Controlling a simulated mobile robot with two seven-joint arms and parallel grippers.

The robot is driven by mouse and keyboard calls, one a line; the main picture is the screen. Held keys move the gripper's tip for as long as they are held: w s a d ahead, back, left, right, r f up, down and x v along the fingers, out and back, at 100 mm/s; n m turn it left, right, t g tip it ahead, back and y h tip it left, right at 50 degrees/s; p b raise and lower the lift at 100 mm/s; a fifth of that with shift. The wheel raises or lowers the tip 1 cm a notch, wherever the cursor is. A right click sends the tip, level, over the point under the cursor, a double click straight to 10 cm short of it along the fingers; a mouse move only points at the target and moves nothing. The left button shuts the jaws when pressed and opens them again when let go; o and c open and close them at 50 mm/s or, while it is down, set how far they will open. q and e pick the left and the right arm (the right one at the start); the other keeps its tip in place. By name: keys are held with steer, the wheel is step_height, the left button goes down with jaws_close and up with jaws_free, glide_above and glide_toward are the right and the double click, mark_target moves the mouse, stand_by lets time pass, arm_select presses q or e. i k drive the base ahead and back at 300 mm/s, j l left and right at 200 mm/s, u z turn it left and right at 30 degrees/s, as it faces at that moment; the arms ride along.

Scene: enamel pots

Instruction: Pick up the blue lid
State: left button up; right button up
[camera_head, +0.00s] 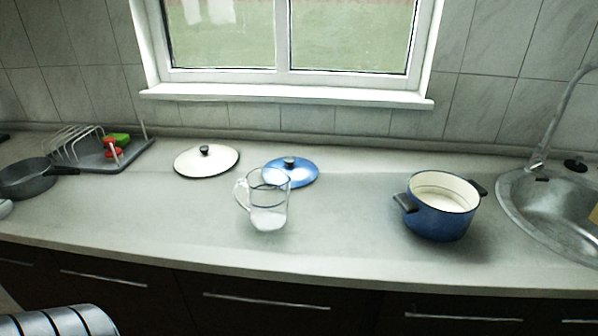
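The blue lid (302,174) lies flat on the countertop with its dark knob up, left of centre in the head view. A clear glass measuring jug (268,203) stands in front of it and hides its front left part. A blue pot (441,213) with a cream inside and dark handles stands uncovered to the right. A white lid (207,162) with a dark knob lies to the left. Neither of my grippers shows in this view.
A dark pan (27,178) and a dish rack (100,152) with red and green items stand at the far left. A metal sink (556,212) with a tap is at the right. The counter is clear between the jug and the pot. A window sill (285,95) runs along the back wall.

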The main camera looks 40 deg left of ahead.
mark_target(301, 172)
steer(key=l+u, duration=0.1)
steer(key=u, duration=0.25)
steer(key=l+u, duration=0.15)
steer(key=u, duration=0.2)
steer(key=i+l+u, duration=0.1)
steer(key=u, duration=0.25)
